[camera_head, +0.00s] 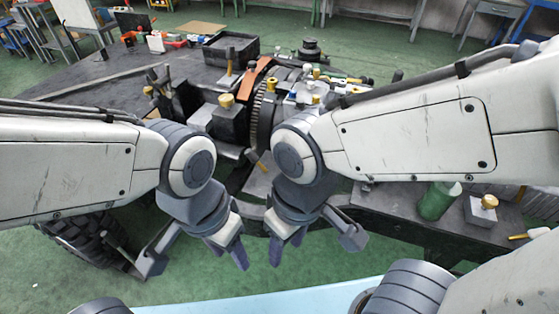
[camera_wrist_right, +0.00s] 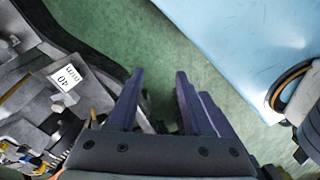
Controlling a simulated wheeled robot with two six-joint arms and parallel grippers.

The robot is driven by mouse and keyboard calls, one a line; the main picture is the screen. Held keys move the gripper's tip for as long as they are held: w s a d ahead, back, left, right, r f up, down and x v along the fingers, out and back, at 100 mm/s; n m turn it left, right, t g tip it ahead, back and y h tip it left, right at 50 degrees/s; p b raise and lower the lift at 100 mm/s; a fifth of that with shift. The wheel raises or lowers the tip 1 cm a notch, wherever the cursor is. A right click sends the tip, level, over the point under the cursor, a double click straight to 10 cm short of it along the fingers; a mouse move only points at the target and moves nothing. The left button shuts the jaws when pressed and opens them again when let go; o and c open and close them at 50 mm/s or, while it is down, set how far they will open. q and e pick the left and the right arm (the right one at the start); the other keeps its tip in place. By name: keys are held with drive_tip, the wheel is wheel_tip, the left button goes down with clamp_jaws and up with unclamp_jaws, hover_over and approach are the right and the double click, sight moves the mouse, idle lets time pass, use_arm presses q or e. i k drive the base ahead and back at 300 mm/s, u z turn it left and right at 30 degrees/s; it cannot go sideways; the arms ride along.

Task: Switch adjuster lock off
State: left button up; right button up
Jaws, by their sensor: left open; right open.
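A dark machine assembly with a large toothed ring (camera_head: 262,112) stands on the dark bench behind my arms. Brass knobs sit on it, one on a grey block (camera_head: 227,122). I cannot tell which part is the adjuster lock, or how it is set. My left gripper (camera_head: 232,248) is open, empty and tilted down over the green floor in front of the bench edge. My right gripper (camera_head: 287,245) is beside it, also open and empty. In the right wrist view its fingers (camera_wrist_right: 160,85) are apart with green floor between them. Neither gripper touches the machine.
A green cylinder (camera_head: 439,200) and a brass-knobbed block (camera_head: 481,210) stand at right. A dark bin (camera_head: 231,48) is at the back. A printed white label (camera_wrist_right: 65,77) shows at left in the right wrist view. A light blue surface (camera_head: 270,300) lies in front.

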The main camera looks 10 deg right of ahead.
sight(249, 153)
drive_tip(key=k, duration=0.5)
drive_tip(key=u, duration=1.3)
drive_tip(key=i, duration=0.95)
drive_tip(key=z, duration=0.6)
